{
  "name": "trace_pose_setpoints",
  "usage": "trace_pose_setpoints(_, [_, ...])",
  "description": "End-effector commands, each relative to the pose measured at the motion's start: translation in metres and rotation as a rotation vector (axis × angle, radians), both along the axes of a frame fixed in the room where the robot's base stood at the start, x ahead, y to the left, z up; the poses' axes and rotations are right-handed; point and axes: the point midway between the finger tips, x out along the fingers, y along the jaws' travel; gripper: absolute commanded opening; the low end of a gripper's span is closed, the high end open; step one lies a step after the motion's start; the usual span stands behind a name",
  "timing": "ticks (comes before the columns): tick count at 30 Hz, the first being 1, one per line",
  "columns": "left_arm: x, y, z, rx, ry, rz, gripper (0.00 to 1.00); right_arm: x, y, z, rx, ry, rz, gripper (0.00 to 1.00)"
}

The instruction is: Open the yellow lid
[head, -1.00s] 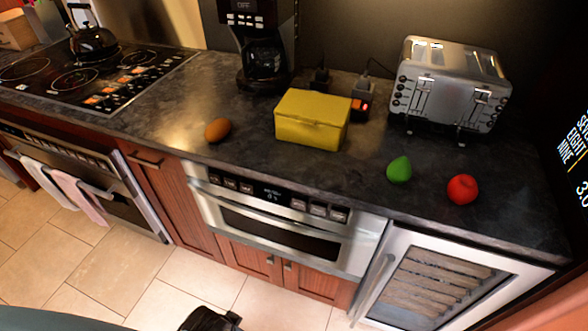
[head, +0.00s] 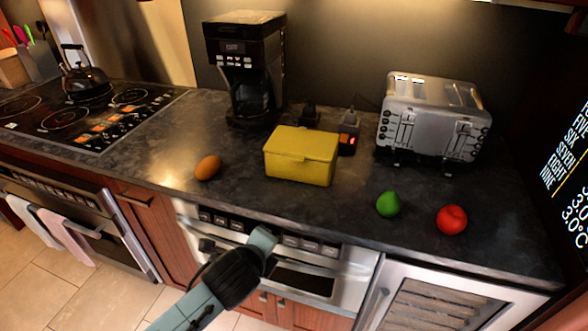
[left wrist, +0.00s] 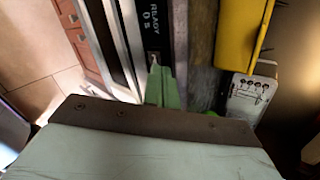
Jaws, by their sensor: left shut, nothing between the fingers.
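The yellow box (head: 298,168) sits on the dark counter with its yellow lid (head: 302,143) down and closed. A small latch shows at the front of the lid. My left gripper (head: 264,238) is in front of the counter, before the microwave drawer's panel, lower than the box and apart from it. In the left wrist view its green fingers (left wrist: 162,85) are together, with nothing between them. The yellow box is partly in that view too (left wrist: 240,35), at the upper right. My right gripper is in neither view.
An orange egg-shaped item (head: 208,167) lies left of the box. A green pear-like fruit (head: 388,204) and a red apple (head: 451,219) lie to its right. A coffee maker (head: 245,65) and a toaster (head: 432,115) stand behind. The counter before the box is clear.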

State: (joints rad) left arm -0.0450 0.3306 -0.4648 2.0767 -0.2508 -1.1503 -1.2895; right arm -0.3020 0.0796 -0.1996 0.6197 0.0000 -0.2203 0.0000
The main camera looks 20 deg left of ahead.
Motion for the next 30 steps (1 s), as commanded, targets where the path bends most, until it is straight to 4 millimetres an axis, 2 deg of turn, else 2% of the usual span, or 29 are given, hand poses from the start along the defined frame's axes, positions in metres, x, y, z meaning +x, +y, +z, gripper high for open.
trace_pose_setpoints(1, [0.022, -0.001, 0.009, 0.15, -0.054, -0.112, 0.0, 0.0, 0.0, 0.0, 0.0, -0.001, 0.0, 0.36])
trace_pose_setpoints(6, [0.074, -0.005, 0.033, 0.622, -0.189, -0.416, 0.0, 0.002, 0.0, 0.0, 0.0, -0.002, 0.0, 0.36])
trace_pose_setpoints(9, [0.094, -0.005, 0.044, 0.83, -0.237, -0.525, 0.0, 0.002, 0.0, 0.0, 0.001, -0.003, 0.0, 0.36])
trace_pose_setpoints(12, [0.105, -0.005, 0.05, 0.966, -0.263, -0.591, 0.0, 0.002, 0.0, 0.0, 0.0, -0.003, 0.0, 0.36])
trace_pose_setpoints(15, [0.112, -0.006, 0.053, 1.032, -0.274, -0.621, 0.0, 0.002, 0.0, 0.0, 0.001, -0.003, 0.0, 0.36])
trace_pose_setpoints(20, [0.125, -0.005, 0.048, 1.047, -0.275, -0.627, 0.0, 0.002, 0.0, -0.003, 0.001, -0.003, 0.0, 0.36])
trace_pose_setpoints(30, [0.179, -0.006, 0.029, 1.042, -0.274, -0.625, 0.0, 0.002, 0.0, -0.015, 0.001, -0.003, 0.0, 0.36])
